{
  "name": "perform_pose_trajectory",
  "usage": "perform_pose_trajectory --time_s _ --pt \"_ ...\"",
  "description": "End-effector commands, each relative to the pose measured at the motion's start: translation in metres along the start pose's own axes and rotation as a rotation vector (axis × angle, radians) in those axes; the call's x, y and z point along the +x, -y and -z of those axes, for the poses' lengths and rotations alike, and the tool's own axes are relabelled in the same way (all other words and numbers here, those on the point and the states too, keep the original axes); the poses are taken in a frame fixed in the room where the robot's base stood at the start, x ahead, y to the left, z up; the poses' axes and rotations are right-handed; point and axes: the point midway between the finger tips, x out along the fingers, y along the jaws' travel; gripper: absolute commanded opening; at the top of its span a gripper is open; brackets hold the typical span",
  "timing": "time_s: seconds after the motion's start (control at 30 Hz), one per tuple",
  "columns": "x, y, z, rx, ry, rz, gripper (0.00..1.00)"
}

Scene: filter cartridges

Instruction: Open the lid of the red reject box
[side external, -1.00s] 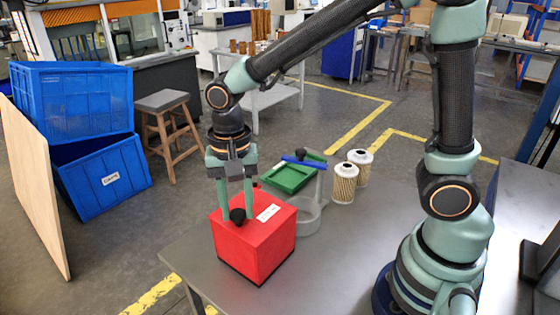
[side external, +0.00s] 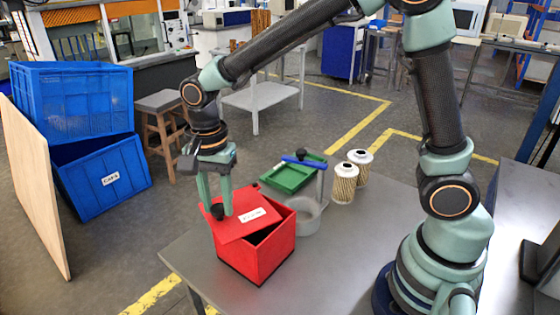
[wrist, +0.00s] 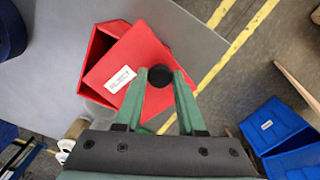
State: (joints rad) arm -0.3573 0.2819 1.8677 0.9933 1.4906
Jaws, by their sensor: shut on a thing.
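The red reject box (side external: 258,258) stands near the table's front-left edge. Its red lid (side external: 240,225), with a white label, is shifted to the left and turned, so part of the dark inside shows at the right. In the wrist view the lid (wrist: 133,58) sits askew over the box (wrist: 97,50). My gripper (side external: 217,212) is shut on the black knob at the lid's left part. The knob (wrist: 159,76) shows between the fingertips in the wrist view. I cannot tell whether the lid still touches the box rim everywhere.
A clear round container (side external: 304,217) stands just right of the box. A green tray (side external: 287,179), a blue-handled tool (side external: 303,161) and two filter cartridges (side external: 343,186) are farther back. The table (side external: 350,265) is clear to the front right. Blue crates (side external: 105,178) stand on the floor at left.

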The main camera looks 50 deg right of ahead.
Motion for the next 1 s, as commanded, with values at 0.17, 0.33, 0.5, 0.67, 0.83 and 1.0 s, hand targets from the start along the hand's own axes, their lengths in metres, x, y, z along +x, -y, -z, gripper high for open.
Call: perform_pose_trajectory --time_s 0.17,0.33,0.5,0.67,0.83,1.0 --pt "0.000 0.020 0.009 0.172 0.000 0.001 0.00" --pt "0.000 0.037 0.019 0.333 0.000 0.003 0.00" --pt "0.000 0.051 0.033 0.495 0.000 0.004 0.00" --pt "-0.001 0.063 0.047 0.648 0.001 0.004 0.00" --pt "-0.001 0.072 0.063 0.801 0.001 0.004 0.00" --pt "-0.001 0.078 0.077 0.933 0.001 0.004 0.00"
